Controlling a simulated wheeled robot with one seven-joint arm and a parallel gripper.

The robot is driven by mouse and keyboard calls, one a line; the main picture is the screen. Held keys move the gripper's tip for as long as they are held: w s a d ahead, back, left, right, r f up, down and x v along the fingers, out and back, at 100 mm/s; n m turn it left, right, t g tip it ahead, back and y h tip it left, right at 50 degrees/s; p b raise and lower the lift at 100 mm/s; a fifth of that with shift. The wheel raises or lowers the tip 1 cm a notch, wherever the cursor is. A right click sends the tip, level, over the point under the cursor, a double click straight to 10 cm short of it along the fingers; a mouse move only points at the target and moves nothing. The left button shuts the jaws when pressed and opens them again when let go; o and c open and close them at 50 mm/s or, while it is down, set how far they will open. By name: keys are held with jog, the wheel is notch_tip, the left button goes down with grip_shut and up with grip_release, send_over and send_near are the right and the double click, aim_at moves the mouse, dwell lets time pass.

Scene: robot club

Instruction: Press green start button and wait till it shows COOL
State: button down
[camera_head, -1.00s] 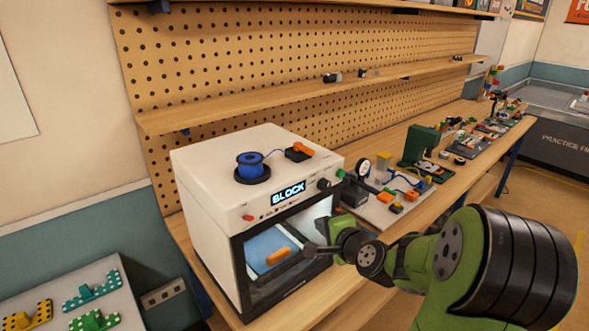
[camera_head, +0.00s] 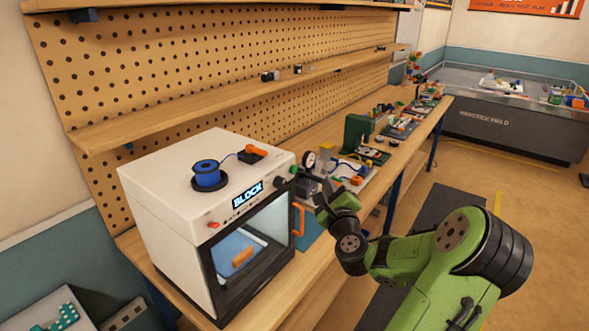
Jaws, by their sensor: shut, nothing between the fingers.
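A white box-shaped machine (camera_head: 160,215) stands on the workbench, and its display (camera_head: 247,195) reads BLOCK. A small green button (camera_head: 293,170) shows at the front panel's right end, beside a dark round knob (camera_head: 280,183). A red button (camera_head: 213,225) is at the panel's left end. My gripper (camera_head: 308,187) is shut and empty, just right of the green button. I cannot tell whether it touches the button. Through the machine's front, an orange piece (camera_head: 242,256) lies on a blue plate (camera_head: 228,247).
A blue spool (camera_head: 207,173) sits on top of the machine. An orange handle (camera_head: 298,219) stands at its front right edge. Small parts and a green stand (camera_head: 357,133) crowd the bench behind my gripper. Open floor (camera_head: 500,165) lies to the right.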

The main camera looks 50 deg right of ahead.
aim_at(293, 170)
jog(key=w+p, duration=0.3)
jog(key=w, duration=0.3)
jog(key=shift+w+a, duration=0.35)
jog(key=shift+w, duration=0.05)
jog(key=shift+w+r, duration=0.1)
dwell(1.5)
jog(key=shift+w+p, duration=0.3)
jog(key=shift+w+p, duration=0.35)
jog(key=shift+w, duration=0.05)
dwell(0.5)
jog(key=shift+s, duration=0.15)
jog(key=shift+s+b, duration=0.55)
jog(key=shift+s, duration=0.15)
